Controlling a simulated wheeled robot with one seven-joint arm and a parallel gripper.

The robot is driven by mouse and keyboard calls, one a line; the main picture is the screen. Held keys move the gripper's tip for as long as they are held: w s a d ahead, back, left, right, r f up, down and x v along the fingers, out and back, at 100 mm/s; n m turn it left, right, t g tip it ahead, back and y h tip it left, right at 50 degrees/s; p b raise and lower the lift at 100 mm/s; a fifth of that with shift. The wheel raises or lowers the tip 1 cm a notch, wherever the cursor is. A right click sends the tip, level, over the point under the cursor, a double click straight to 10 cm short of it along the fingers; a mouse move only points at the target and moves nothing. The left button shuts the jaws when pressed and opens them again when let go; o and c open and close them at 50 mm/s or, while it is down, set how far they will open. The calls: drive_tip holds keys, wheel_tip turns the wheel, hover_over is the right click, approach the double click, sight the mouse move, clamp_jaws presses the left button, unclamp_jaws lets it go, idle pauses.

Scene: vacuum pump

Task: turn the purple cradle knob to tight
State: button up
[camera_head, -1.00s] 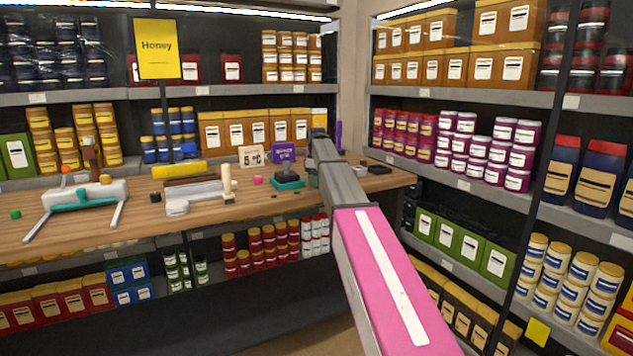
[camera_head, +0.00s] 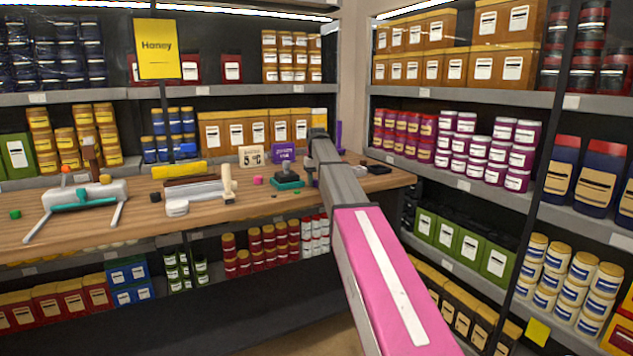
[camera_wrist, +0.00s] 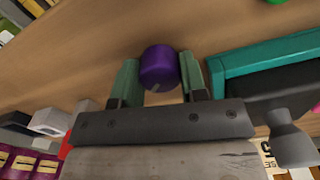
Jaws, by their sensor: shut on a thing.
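The purple knob (camera_wrist: 159,66) shows in the wrist view as a short round cylinder with a small light mark at its lower edge. My gripper (camera_wrist: 160,76) has its two green fingers on either side of the knob and is shut on it. The knob's base and any scale around it are hidden. In the head view my arm covers the gripper, and I cannot make out the knob there. A purple sign (camera_head: 284,154) with small lettering stands on the bench just left of my arm.
A teal-based device (camera_head: 287,180) stands on the wooden bench (camera_head: 262,205) left of my arm. In the wrist view a teal and black block (camera_wrist: 265,58) lies close right of the fingers.

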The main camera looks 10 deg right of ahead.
sight(317, 179)
drive_tip(key=m, duration=0.4)
drive_tip(key=shift+m, duration=1.8)
drive_tip(key=o, duration=0.9)
wheel_tip(317, 179, up, 11)
drive_tip(key=shift+f, duration=0.1)
drive_tip(key=shift+s, duration=0.1)
